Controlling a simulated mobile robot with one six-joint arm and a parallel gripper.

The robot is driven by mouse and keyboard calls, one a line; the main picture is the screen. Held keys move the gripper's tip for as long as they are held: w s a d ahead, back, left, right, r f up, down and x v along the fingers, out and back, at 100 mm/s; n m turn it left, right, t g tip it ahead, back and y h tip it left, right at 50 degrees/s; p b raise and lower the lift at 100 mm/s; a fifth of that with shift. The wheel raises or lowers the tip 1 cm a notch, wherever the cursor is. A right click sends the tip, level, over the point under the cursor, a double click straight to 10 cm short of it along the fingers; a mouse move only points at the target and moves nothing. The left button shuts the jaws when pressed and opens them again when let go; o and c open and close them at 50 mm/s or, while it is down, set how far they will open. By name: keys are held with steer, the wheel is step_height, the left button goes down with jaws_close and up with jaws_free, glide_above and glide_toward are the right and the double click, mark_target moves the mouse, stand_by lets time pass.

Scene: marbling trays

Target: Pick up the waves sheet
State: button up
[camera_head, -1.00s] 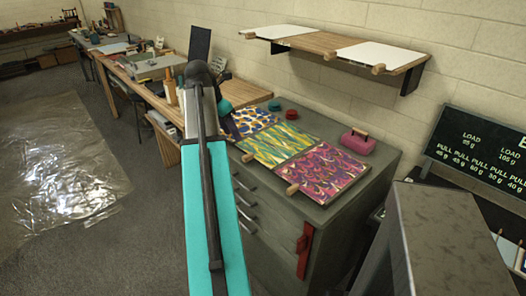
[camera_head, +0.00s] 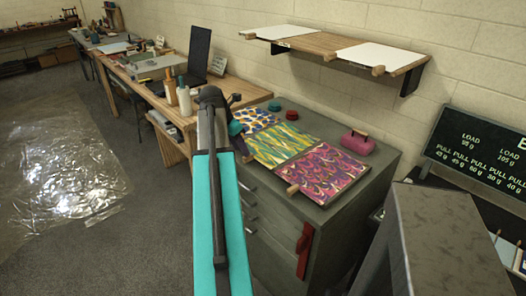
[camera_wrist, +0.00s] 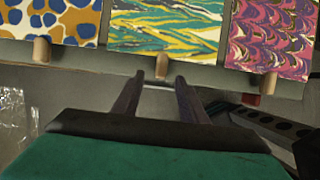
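Three patterned sheets lie in a row on the grey cabinet. The middle one, with wavy green, yellow and white streaks, looks like the waves sheet (camera_head: 283,144); it also shows in the wrist view (camera_wrist: 165,25). A wooden peg (camera_wrist: 163,66) stands out at its near edge. My gripper (camera_wrist: 160,82) is open and empty, its two fingers apart just short of that peg and below the waves sheet in the wrist view. In the head view my arm largely hides the gripper, near the cabinet's left edge.
A blue-spotted sheet (camera_head: 254,120) lies left of the waves sheet and a pink-purple sheet (camera_head: 322,173) right. A pink block (camera_head: 357,143) and small red and teal round things sit behind. A wall shelf (camera_head: 335,48) hangs above. A grey box (camera_head: 448,240) stands at the right.

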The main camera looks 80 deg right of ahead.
steer(key=shift+f, duration=0.15)
steer(key=shift+p+x, duration=0.6)
steer(key=shift+x, duration=1.9)
jaws_close()
